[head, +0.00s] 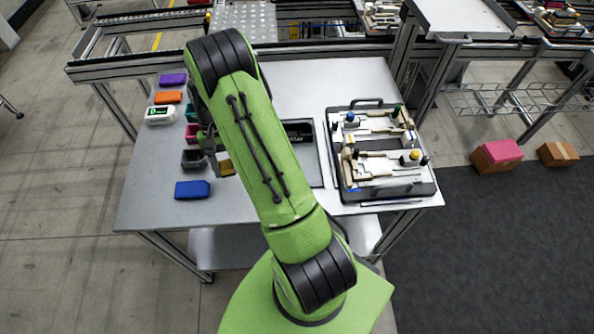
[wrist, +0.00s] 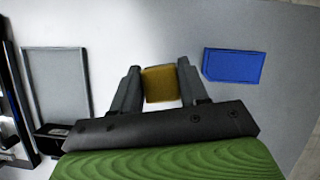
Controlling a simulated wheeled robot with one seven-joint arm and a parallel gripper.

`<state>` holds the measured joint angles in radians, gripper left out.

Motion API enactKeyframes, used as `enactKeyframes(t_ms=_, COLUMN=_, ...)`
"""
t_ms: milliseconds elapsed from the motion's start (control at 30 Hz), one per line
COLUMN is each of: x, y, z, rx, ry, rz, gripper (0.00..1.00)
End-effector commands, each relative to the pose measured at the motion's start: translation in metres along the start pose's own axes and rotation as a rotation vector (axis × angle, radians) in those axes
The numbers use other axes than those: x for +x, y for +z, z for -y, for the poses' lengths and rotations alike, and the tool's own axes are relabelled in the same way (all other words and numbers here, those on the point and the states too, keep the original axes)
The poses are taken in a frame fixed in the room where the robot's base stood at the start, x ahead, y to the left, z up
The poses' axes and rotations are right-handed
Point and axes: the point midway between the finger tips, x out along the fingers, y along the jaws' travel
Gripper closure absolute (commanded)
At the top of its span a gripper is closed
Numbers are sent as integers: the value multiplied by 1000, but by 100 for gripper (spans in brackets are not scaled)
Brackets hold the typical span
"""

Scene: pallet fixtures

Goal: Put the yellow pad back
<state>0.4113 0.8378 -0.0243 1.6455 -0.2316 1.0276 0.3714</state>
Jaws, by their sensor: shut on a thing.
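The yellow pad (wrist: 160,84) is a small dark-yellow block between the two fingers of my gripper (wrist: 158,72) in the wrist view. My gripper is shut on it. In the head view the yellow pad (head: 226,168) shows just left of my green arm, over the left part of the grey table, and my arm hides part of the gripper. I cannot tell how high above the table the pad is. A blue block (wrist: 234,65) lies to the right of my gripper in the wrist view; it also shows in the head view (head: 192,190).
Purple (head: 173,79) and orange (head: 168,97) blocks, a white device (head: 160,115) and small open bins, one grey (head: 193,158), stand along the table's left side. A black tray (head: 343,190) full of parts stands at the right.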

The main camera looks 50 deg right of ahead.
Motion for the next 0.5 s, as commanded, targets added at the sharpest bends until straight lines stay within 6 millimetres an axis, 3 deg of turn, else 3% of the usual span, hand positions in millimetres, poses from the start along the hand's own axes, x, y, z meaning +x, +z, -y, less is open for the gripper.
enactKeyframes(t_ms=167, x=-12, y=-3, z=-71, rx=312, ry=-137, rz=-4, gripper=81)
enactKeyframes(t_ms=300, x=-22, y=10, z=-133, rx=597, ry=-253, rz=-5, gripper=81)
enactKeyframes(t_ms=400, x=-26, y=23, z=-167, rx=761, ry=-317, rz=-3, gripper=81)
enactKeyframes(t_ms=500, x=-28, y=34, z=-188, rx=869, ry=-355, rz=2, gripper=81)
